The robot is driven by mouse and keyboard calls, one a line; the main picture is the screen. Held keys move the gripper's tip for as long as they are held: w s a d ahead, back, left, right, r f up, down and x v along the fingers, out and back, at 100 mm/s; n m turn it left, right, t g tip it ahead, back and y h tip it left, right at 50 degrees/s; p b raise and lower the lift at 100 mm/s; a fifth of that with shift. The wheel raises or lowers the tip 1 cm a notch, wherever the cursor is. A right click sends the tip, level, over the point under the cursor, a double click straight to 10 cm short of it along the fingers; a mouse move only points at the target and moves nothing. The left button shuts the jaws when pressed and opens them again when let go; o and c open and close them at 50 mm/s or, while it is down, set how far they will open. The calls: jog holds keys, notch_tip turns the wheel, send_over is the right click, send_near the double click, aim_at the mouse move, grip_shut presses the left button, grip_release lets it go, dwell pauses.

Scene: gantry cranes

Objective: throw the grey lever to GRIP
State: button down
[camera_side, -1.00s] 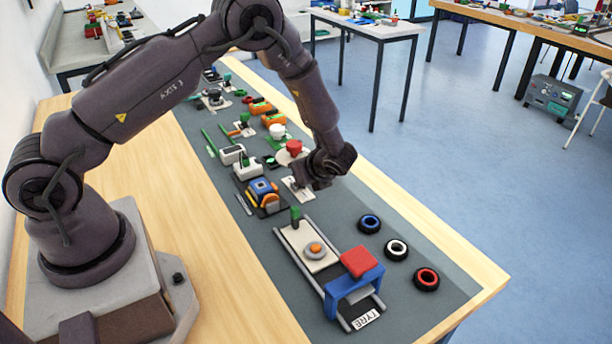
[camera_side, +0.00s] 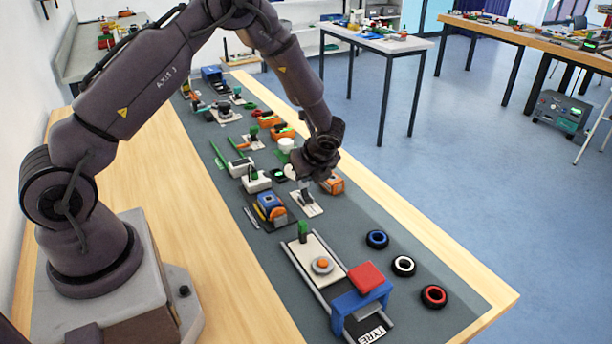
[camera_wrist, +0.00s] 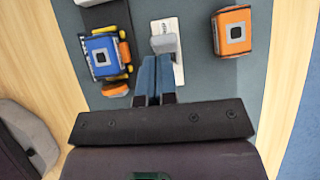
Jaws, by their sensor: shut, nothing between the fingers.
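The grey lever (camera_wrist: 163,43) stands on a narrow white plate (camera_wrist: 179,72) in the wrist view. The plate carries small lettering at its far end, too small to read. In the side view the lever (camera_side: 305,196) shows dark on its white plate (camera_side: 313,209), just below my gripper (camera_side: 316,176). My gripper's blue-grey fingers (camera_wrist: 154,66) are shut with nothing between them. In the wrist view their tips lie just short of the lever head and overlap the plate. I cannot tell whether they touch the lever.
A blue block machine (camera_wrist: 102,56) with yellow and orange parts stands left of the plate, and an orange block (camera_wrist: 232,32) stands right. A tyre rig with a blue gantry (camera_side: 358,304) and several tyres (camera_side: 403,265) sit nearer the camera. Bare grey mat lies between them.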

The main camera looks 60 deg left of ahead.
jog(key=shift+r, duration=0.25)
jog(key=v, duration=1.3)
jog(key=shift+d, duration=0.1)
